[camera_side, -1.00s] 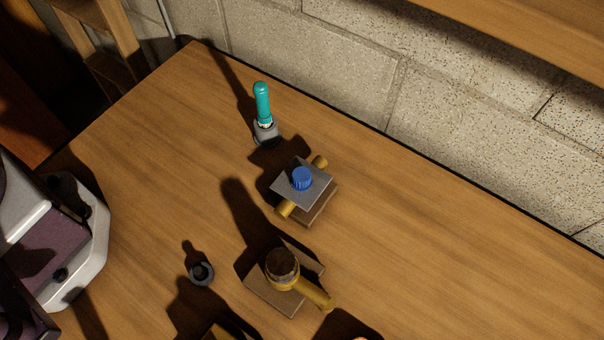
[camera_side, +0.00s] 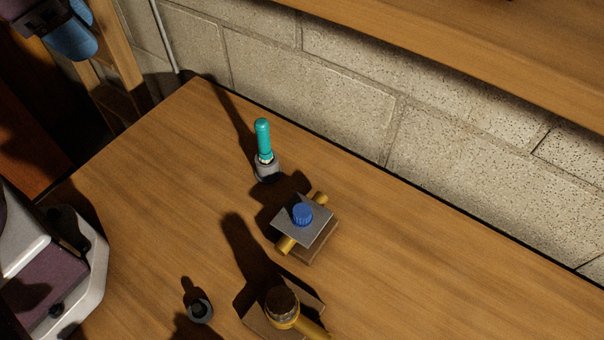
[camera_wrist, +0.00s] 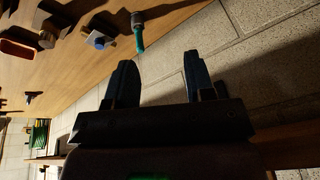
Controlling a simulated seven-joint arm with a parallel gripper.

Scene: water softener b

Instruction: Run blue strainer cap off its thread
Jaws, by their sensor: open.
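The blue strainer cap (camera_side: 302,214) is a ribbed round cap sitting on a tilted-looking grey square plate (camera_side: 317,232). A brass pipe (camera_side: 287,244) sticks out on two sides under the plate, over a wooden block. In the wrist view the cap (camera_wrist: 99,43) is small and far off at the upper left. My gripper (camera_wrist: 164,62) is open and empty, its two dark fingers wide apart. It is well away from the cap.
A teal-handled tool (camera_side: 263,138) stands upright in a grey holder behind the cap. A brass fitting with a dark top (camera_side: 282,300) sits on a block in front. A small dark ring holder (camera_side: 200,310) is at front left. The table right of the cap is clear; a block wall (camera_side: 310,90) stands behind.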

